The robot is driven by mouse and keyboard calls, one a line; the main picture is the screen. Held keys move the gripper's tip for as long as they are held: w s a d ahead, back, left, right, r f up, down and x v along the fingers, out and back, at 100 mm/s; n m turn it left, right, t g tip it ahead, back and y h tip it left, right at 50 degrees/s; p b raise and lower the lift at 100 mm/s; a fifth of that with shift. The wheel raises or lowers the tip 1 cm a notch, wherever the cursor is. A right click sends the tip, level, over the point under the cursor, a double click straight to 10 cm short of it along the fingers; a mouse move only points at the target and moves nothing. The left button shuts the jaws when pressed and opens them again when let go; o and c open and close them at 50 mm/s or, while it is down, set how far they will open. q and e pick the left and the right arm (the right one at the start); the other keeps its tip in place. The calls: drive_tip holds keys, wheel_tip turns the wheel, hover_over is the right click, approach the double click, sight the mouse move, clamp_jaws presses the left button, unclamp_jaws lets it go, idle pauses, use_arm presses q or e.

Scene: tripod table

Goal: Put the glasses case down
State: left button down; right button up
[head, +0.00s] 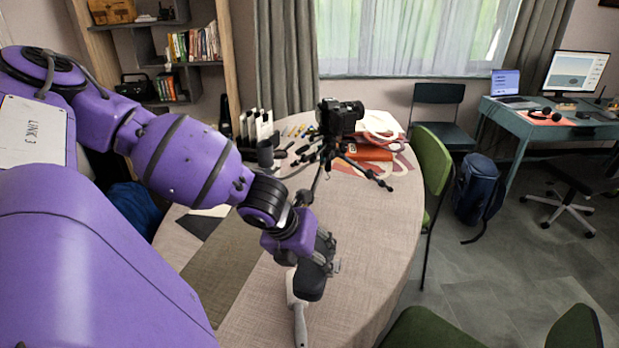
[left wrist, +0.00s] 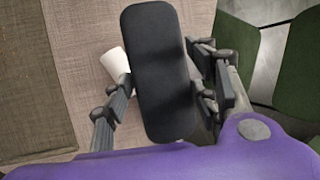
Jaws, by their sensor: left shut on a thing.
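The glasses case (left wrist: 158,65) is a long black box with rounded ends. It also shows in the head view (head: 311,284), partly covered by my left gripper. My left gripper (head: 325,258) is shut on the case, with a finger along each long side in the left wrist view. The gripper and case are over the front right part of the round table (head: 355,255). I cannot tell whether the case touches the tabletop. My right gripper is in neither view.
A white object with a grey handle (head: 299,318) lies beside and partly under the case. A camera on a small tripod (head: 340,118) stands farther back, near an orange item (head: 368,151) and a dark cup (head: 265,153). A green chair (head: 433,160) stands at the right edge. Bare cloth lies right of the gripper.

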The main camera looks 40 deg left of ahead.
use_arm(q)
drive_tip(key=shift+w+f+m, duration=0.15)
drive_tip(key=shift+w+m, duration=0.15)
drive_tip(key=shift+w, duration=0.1)
drive_tip(key=w+f, duration=0.3)
drive_tip(key=w, duration=0.1)
drive_tip(key=w+f+b, duration=0.1)
drive_tip(key=w+f, duration=0.2)
drive_tip(key=w, duration=0.2)
drive_tip(key=w+f, duration=0.3)
drive_tip(key=w, duration=0.1)
drive_tip(key=shift+w+d+f+b, duration=0.15)
drive_tip(key=shift+f+b, duration=0.2)
drive_tip(key=shift+f, duration=0.05)
wheel_tip(320, 180, down, 3)
drive_tip(key=shift+r, duration=0.1)
drive_tip(key=c, duration=0.7)
unclamp_jaws()
drive_tip(key=shift+o, duration=0.2)
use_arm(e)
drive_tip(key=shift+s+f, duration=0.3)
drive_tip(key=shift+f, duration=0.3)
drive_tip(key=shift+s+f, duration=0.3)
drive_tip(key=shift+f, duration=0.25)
